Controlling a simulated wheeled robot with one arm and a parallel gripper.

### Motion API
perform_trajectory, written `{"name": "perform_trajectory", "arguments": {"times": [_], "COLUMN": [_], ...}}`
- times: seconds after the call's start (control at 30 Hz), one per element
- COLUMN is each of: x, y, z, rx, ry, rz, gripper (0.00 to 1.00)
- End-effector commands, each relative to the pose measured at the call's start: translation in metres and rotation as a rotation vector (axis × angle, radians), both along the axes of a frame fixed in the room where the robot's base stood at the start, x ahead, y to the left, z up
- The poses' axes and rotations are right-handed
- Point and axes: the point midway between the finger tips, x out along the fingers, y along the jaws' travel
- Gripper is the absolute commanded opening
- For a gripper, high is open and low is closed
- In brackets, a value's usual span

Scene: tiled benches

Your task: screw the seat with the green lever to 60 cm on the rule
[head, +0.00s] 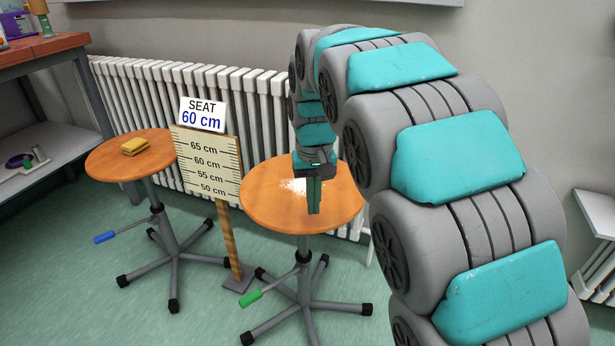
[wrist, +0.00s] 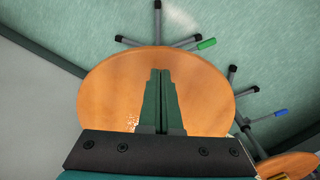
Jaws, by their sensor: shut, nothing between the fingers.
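The stool with the green lever (head: 250,298) has a round orange wooden seat (head: 265,215) with a patch of white specks (head: 293,187) on top. In the head view the seat's top appears about level with the 50 cm mark or just below, though the viewing angle makes this uncertain. The rule (head: 207,168) stands on a wooden post to its left, marked 50 to 65 cm, under a "SEAT 60 cm" sign (head: 202,115). My gripper (head: 314,212) is shut and empty, pointing down over the seat; contact is unclear. The wrist view shows the seat (wrist: 205,95) behind the fingers (wrist: 161,72) and the green lever (wrist: 207,43) beyond its rim.
A second stool (head: 105,165) with a blue lever (head: 105,237) stands left, a yellow sponge-like block (head: 134,146) on its seat. A radiator (head: 150,95) runs along the wall. A bench (head: 40,48) is at far left. Floor in front of the stools is clear.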

Motion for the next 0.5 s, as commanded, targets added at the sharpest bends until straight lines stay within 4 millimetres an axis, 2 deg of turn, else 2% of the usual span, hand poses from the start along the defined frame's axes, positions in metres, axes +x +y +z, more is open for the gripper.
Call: {"name": "perform_trajectory", "arguments": {"times": [0.5], "x": [0.000], "y": [0.000], "z": [-0.012], "rx": [0.000], "ry": [0.002], "rz": [0.000], "gripper": [0.00]}}
